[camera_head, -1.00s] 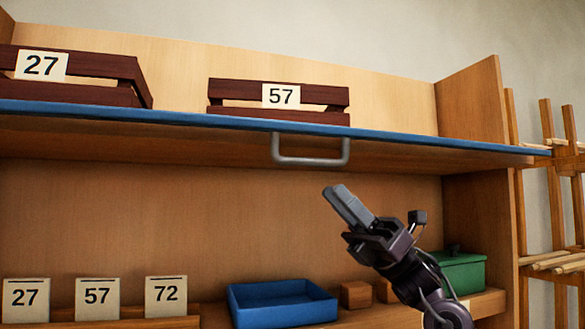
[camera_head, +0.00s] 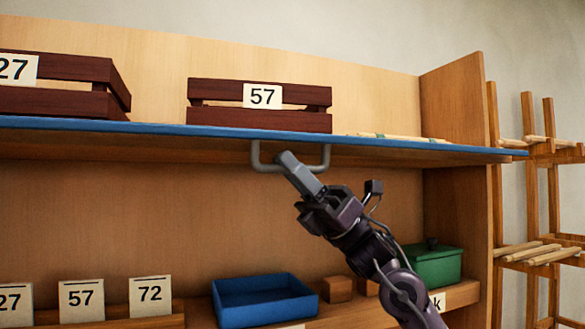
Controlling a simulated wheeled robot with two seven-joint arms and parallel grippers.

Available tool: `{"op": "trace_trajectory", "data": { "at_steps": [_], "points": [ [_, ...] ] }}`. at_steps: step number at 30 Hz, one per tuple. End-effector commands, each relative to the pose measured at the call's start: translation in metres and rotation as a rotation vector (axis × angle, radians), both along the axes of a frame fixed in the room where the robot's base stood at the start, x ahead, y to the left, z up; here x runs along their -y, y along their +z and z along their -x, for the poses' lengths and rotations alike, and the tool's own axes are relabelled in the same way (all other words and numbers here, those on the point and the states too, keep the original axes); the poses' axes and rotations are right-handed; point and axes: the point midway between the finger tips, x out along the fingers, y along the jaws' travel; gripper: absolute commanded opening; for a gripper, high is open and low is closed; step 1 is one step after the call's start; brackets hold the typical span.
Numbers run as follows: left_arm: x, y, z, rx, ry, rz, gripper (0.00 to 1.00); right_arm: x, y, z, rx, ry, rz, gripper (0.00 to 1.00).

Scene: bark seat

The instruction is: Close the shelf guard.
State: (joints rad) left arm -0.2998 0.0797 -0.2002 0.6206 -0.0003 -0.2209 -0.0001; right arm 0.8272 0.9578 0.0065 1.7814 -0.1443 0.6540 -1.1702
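My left gripper is not in view.
Dark red crates marked 27 (camera_head: 60,103) and 57 (camera_head: 215,117) stand on the upper shelf, with thin rods (camera_head: 400,138) to the right. Below are number cards (camera_head: 81,301), a blue tray (camera_head: 265,312), wooden blocks (camera_head: 338,290) and a green box (camera_head: 436,268). A rack (camera_head: 530,200) stands right.

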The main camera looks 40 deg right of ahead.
Motion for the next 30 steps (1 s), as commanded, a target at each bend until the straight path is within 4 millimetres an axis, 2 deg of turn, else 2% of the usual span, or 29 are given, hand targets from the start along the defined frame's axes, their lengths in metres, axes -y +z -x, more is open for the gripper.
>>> {"op": "trace_trajectory", "data": {
  "at_steps": [2,16,24,30],
  "points": [
    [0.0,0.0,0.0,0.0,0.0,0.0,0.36,0.0,0.0,0.0,-0.001,0.0,0.0,0.0],
    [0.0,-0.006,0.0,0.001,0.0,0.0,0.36,0.0,0.001,0.004,-0.069,-0.003,-0.015,0.0],
    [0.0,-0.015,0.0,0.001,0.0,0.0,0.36,-0.002,0.009,0.012,-0.258,-0.005,-0.06,0.0],
    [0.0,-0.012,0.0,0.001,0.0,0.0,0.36,-0.003,0.02,0.018,-0.441,-0.006,-0.106,0.0]
  ]
}}
